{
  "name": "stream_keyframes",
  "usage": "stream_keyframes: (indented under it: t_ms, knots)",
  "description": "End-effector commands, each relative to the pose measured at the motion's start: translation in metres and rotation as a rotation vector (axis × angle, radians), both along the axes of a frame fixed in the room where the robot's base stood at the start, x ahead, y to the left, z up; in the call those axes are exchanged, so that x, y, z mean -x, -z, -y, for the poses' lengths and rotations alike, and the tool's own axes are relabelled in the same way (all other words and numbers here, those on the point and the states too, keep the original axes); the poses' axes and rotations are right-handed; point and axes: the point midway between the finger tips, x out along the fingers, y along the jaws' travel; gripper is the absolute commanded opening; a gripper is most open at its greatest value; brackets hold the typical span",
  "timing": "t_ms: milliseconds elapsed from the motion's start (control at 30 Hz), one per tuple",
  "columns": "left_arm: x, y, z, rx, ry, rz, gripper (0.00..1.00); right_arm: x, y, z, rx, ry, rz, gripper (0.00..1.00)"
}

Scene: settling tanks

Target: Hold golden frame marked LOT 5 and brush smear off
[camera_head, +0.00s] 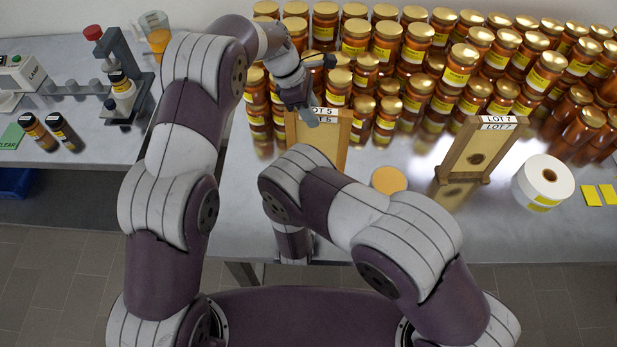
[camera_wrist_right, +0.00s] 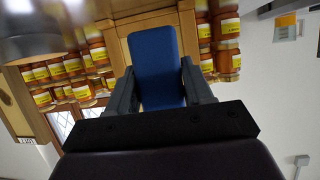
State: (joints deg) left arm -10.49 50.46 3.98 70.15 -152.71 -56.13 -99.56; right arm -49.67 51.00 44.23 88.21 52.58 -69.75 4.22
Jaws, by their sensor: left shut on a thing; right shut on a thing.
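The golden frame marked LOT 5 (camera_head: 337,140) stands on the bench in front of the jars, its lower part hidden by my right arm. My left gripper (camera_head: 306,112) is shut on the frame's top edge, beside the label. In the right wrist view, my right gripper (camera_wrist_right: 158,90) is shut on a blue, round-cornered block (camera_wrist_right: 154,50), which looks like the brush. Behind the block is a wooden frame (camera_wrist_right: 115,42), close by; contact cannot be told. My right gripper is hidden behind its arm in the head view. No smear shows on LOT 5.
A frame marked LOT 7 (camera_head: 488,150) with a dark smear stands to the right, near a white label roll (camera_head: 543,182). Rows of honey jars (camera_head: 415,50) fill the back. An orange disc (camera_head: 388,180) lies between the frames. A side bench (camera_head: 75,160) is at left.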

Motion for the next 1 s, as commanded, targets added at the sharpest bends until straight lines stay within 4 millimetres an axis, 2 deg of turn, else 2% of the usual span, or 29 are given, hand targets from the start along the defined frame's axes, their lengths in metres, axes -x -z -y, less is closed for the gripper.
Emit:
stream_keyframes:
  t_ms: [67,100,167,433,533,800,1000]
  knots:
    - [0.001,0.001,0.0,-0.001,0.0,-0.002,0.0,0.0,0.0,0.0,0.0,0.0,0.0,0.21]
    - [0.001,0.001,0.0,-0.001,0.0,-0.002,0.45,0.0,0.0,0.0,0.0,0.0,0.0,0.21]
    - [0.0,0.001,0.0,0.0,0.001,-0.002,0.62,0.0,0.0,0.0,0.0,0.0,0.0,0.21]
    - [0.0,0.0,0.0,0.0,0.0,0.0,0.62,0.0,0.0,0.0,0.0,0.0,0.0,0.21]
    - [-0.001,-0.01,-0.004,0.0,-0.001,0.003,0.62,0.0,0.0,0.0,0.0,0.0,0.0,0.21]
    - [-0.003,-0.073,-0.03,0.0,-0.001,0.003,0.62,0.0,0.0,0.0,0.0,0.0,0.0,0.21]
    - [-0.004,-0.104,-0.043,0.0,0.0,0.001,0.62,0.0,0.0,0.0,0.0,0.0,0.0,0.21]
